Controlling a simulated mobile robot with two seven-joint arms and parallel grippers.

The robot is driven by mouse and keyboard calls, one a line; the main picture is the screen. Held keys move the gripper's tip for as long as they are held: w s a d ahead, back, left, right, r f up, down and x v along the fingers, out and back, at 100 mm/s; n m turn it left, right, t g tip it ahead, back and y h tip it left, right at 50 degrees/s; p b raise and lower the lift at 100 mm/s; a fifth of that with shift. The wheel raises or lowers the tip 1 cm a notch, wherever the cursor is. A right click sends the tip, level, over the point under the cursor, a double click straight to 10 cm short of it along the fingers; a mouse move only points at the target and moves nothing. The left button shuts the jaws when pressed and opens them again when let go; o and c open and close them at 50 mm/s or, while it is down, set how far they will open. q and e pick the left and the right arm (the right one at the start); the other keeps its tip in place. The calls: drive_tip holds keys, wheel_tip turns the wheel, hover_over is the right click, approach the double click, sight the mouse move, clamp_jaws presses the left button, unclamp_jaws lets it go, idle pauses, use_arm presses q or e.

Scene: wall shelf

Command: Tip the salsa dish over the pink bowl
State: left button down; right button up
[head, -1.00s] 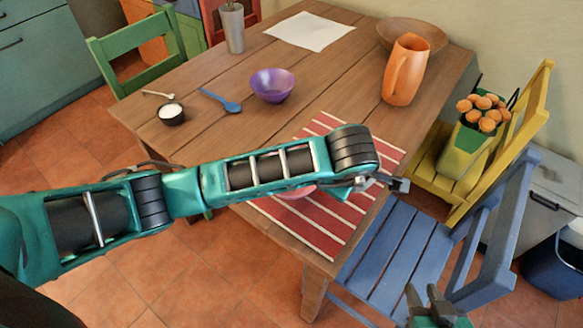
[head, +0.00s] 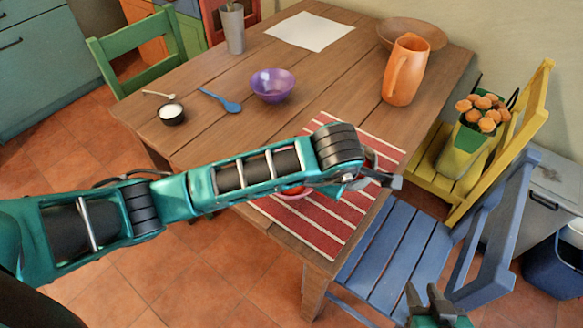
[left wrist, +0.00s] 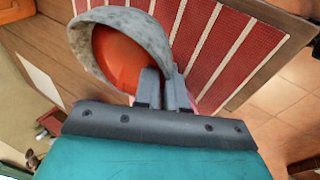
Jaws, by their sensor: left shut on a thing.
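The salsa dish (left wrist: 128,22) is a speckled grey bowl with orange-red salsa (left wrist: 118,58) inside, large in the left wrist view. My left gripper (left wrist: 165,80) is shut on its rim and holds it tilted above the striped mat; in the head view this gripper (head: 378,181) is at the mat's right side. The pink bowl (head: 296,195) is on the mat, mostly hidden behind my left forearm, with some red showing inside it. A sliver of pink (left wrist: 191,88) shows beside the fingers in the wrist view. My right gripper (head: 424,295) is low at the right, open and empty.
On the table are an orange pitcher (head: 405,72), a purple bowl (head: 272,86), a blue spoon (head: 220,100), a small dark bowl of white stuff (head: 172,113) and a wooden bowl (head: 412,34). A blue chair (head: 400,245) stands by the right edge. The table's middle is clear.

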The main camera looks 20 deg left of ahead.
sight(356, 183)
use_arm(q)
drive_tip(key=shift+a+r, duration=0.15)
idle(0.4)
drive_tip(key=shift+a+r+h+p, duration=0.4)
drive_tip(key=shift+r+h+p, duration=0.05)
drive_tip(key=shift+h+p, duration=0.1)
idle(1.0)
drive_tip(key=shift+s+a+r+h+p, duration=0.1)
drive_tip(key=shift+a+r+h+p, duration=0.15)
drive_tip(key=shift+r+p, duration=0.25)
idle(0.7)
drive_tip(key=shift+f, duration=0.15)
drive_tip(key=shift+w+d+f+y+b, duration=0.25)
drive_tip(key=shift+d+f+y+b, duration=0.65)
drive_tip(key=shift+d+y+b, duration=0.25)
drive_tip(key=shift+d+f+y, duration=0.1)
drive_tip(key=shift+d+y, duration=0.2)
drive_tip(key=shift+y, duration=0.05)
drive_tip(key=shift+w+d+f+m+y+b, duration=0.1)
drive_tip(key=shift+d+f+m+y+b, duration=0.15)
drive_tip(key=shift+d+y, duration=0.25)
drive_tip(key=shift+d+f+m+y+b, duration=0.15)
drive_tip(key=shift+d+y+b, duration=0.1)
drive_tip(key=shift+d+y, duration=0.25)
